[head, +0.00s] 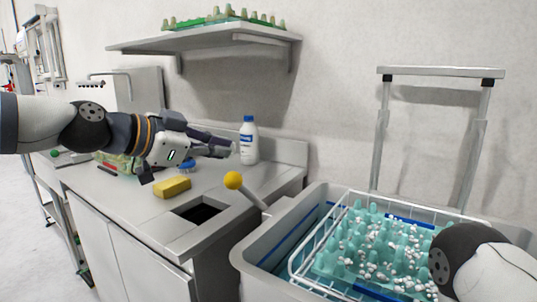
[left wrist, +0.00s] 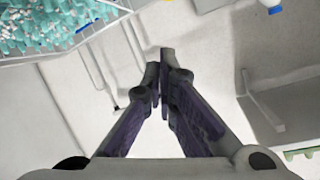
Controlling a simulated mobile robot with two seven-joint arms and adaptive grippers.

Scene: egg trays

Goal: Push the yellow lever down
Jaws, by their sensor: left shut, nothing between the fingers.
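The yellow lever is a yellow ball (head: 233,181) on a grey rod that slants up and left from the edge of the washing basin. A sliver of yellow at the top edge of the left wrist view may be the same ball. My left gripper (head: 231,149) is shut and empty. In the head view it appears just above the ball, apart from it, in front of the white bottle. In the left wrist view its fingertips (left wrist: 163,72) meet with nothing between them. My right arm shows at the lower right of the head view, but its gripper is out of view.
The basin (head: 247,262) holds a white wire basket with teal egg trays and white bits. The counter has a yellow sponge (head: 172,187), a square opening (head: 199,212) and a bottle (head: 249,142) with a blue cap. A shelf (head: 205,40) hangs above. A metal frame (head: 440,72) stands behind the basin.

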